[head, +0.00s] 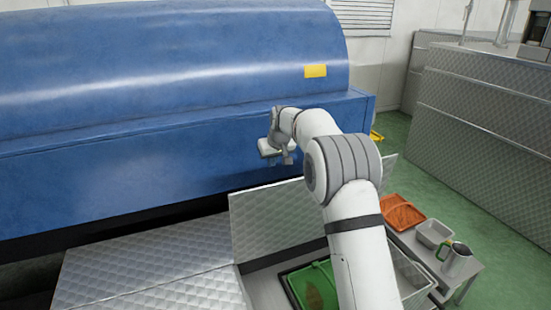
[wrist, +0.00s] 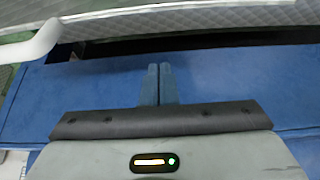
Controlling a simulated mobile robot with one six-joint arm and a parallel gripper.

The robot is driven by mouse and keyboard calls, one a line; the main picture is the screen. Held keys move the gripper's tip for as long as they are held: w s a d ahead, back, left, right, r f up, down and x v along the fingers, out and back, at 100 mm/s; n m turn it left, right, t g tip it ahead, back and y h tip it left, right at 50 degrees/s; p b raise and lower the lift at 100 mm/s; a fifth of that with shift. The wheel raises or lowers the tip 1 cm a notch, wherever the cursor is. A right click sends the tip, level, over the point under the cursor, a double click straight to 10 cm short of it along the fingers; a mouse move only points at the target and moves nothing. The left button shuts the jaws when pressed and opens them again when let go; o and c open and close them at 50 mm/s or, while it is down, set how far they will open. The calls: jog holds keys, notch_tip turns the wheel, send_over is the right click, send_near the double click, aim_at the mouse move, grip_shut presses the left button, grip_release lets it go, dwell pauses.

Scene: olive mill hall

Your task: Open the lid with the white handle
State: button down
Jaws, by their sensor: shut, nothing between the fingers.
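A quilted metal lid (head: 270,220) stands raised and tilted up in the head view, partly hidden behind my arm. In front of it is an open bay with a green crate (head: 296,290) inside. A white handle (wrist: 38,42) shows at the upper left of the wrist view, close to the edge of a quilted metal panel (wrist: 200,22). I cannot make out the handle in the head view. My gripper (head: 282,160) is beyond the raised lid, before the blue machine. Its fingers (wrist: 160,82) are together and empty, apart from the handle.
A large blue machine (head: 150,150) with a yellow label (head: 315,71) fills the back. A flat quilted panel (head: 150,278) lies to the left. To the right, an orange tray (head: 400,213), a grey tub (head: 434,233) and a metal jug (head: 457,260) stand on a low table.

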aim_at(274, 190)
jog(key=shift+s+d+f+p, duration=0.1)
jog(key=shift+s+f+p, duration=0.2)
jog(key=shift+f, duration=0.7)
jog(key=shift+s+d+f+p, duration=0.1)
jog(key=shift+f+p, duration=0.3)
jog(key=shift+f, duration=0.55)
jog(key=shift+s+d+f+p, duration=0.1)
jog(key=shift+s+f+p, duration=0.2)
jog(key=shift+f, duration=0.7)
jog(key=shift+w+f, duration=0.1)
